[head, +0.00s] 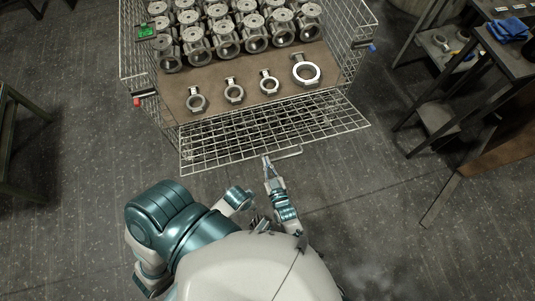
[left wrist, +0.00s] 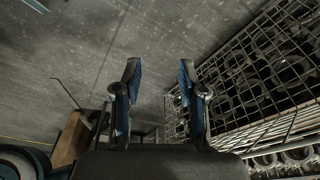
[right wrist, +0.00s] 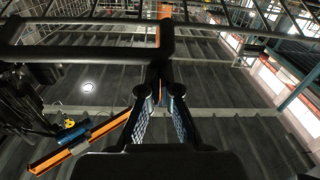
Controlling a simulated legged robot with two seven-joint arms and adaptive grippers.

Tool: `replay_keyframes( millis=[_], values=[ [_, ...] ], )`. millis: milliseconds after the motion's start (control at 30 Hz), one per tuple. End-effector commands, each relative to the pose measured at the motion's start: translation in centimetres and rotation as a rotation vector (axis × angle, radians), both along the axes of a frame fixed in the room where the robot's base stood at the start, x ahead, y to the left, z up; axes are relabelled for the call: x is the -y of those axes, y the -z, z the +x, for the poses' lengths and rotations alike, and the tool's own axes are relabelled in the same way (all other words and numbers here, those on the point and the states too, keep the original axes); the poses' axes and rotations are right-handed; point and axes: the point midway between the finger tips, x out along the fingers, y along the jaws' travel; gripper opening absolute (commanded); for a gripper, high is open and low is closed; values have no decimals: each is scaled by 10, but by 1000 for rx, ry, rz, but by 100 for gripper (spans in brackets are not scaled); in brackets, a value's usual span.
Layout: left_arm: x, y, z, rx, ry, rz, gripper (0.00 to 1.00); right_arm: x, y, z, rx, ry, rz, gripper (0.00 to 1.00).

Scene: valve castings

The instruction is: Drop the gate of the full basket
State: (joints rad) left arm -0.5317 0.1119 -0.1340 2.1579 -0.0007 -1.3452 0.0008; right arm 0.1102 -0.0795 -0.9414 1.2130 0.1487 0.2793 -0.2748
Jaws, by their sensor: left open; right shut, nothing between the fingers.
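The wire basket (head: 130,70) stands ahead in the head view, loaded with rows of grey valve castings (head: 222,25) and ring-shaped parts (head: 305,70) on a brown sheet. Its front mesh gate (head: 335,125) is folded outward and down, with a thin bar handle (head: 287,154) at its near edge. My right gripper (head: 267,161) is at that edge beside the handle. In the right wrist view its fingers (right wrist: 160,80) are shut with nothing between them, close to a dark bar. My left gripper (left wrist: 158,80) is open and empty; mesh shows to its right.
A red piece (head: 138,102) and a blue piece (head: 371,47) sit at the basket's front corners. A dark bench (head: 510,50) with a blue cloth stands right, and another table (head: 20,140) left. The floor between is clear.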

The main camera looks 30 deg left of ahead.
Motion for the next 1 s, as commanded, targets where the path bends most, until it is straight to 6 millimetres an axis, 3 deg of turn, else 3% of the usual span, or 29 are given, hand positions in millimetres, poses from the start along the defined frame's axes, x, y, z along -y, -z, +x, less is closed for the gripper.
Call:
replay_keyframes(
  millis=[33,100,333,767,1000],
  values=[
    [0,-8,-1,4,-1,-1,41,3,13,-3,-4,-1,-1,0],
    [-1,-24,-3,7,-2,-1,41,6,21,-6,-3,0,0,0],
    [-3,-55,-9,13,-3,0,41,11,34,-10,1,-1,1,0],
    [-3,-58,-9,14,-3,0,41,13,33,-11,1,0,1,0],
    [-3,-58,-9,14,-3,0,41,43,35,-35,-2,-1,-1,0]
  ],
)
